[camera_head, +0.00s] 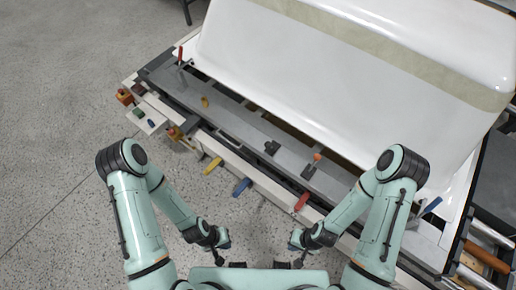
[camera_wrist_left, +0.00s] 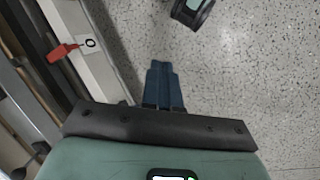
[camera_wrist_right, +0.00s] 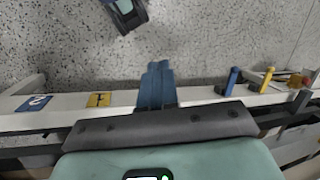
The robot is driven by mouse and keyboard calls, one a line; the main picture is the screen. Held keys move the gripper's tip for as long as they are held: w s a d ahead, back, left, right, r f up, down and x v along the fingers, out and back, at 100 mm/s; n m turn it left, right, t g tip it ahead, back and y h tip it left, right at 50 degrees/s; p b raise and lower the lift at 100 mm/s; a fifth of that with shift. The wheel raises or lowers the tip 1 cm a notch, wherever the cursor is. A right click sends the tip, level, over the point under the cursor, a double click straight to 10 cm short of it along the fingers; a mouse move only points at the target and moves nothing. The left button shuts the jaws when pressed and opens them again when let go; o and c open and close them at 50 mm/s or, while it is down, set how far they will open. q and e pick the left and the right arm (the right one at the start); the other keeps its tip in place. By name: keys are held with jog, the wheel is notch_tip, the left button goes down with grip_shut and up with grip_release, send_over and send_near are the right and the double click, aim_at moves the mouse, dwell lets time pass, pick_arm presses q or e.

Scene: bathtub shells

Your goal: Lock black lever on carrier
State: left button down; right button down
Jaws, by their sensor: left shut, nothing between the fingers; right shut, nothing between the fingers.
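The carrier is the long grey frame (camera_head: 235,122) under the white bathtub shell (camera_head: 330,60). Two small black pieces sit on it: one near its middle (camera_head: 271,147) and one further right (camera_head: 308,172). I cannot tell which is the black lever or whether it is locked. My left gripper (camera_head: 227,243) is shut and empty, low in front of the carrier; its blue fingers (camera_wrist_left: 164,82) point over bare floor. My right gripper (camera_head: 293,241) is shut and empty beside it, apart from the carrier; its fingers (camera_wrist_right: 157,80) also show over the floor.
Yellow (camera_head: 213,165), blue (camera_head: 242,187) and red (camera_head: 301,202) handles stick out along the carrier's front edge. A red handle (camera_head: 180,55) stands at its far left end. Rollers (camera_head: 487,257) lie at lower right. The speckled floor (camera_head: 60,110) at left is clear.

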aim_at(270, 145)
pick_arm(q)
jog(key=shift+s+d, duration=0.15)
pick_arm(e)
jog(key=shift+s+d, duration=0.1)
jog(key=shift+s, duration=0.05)
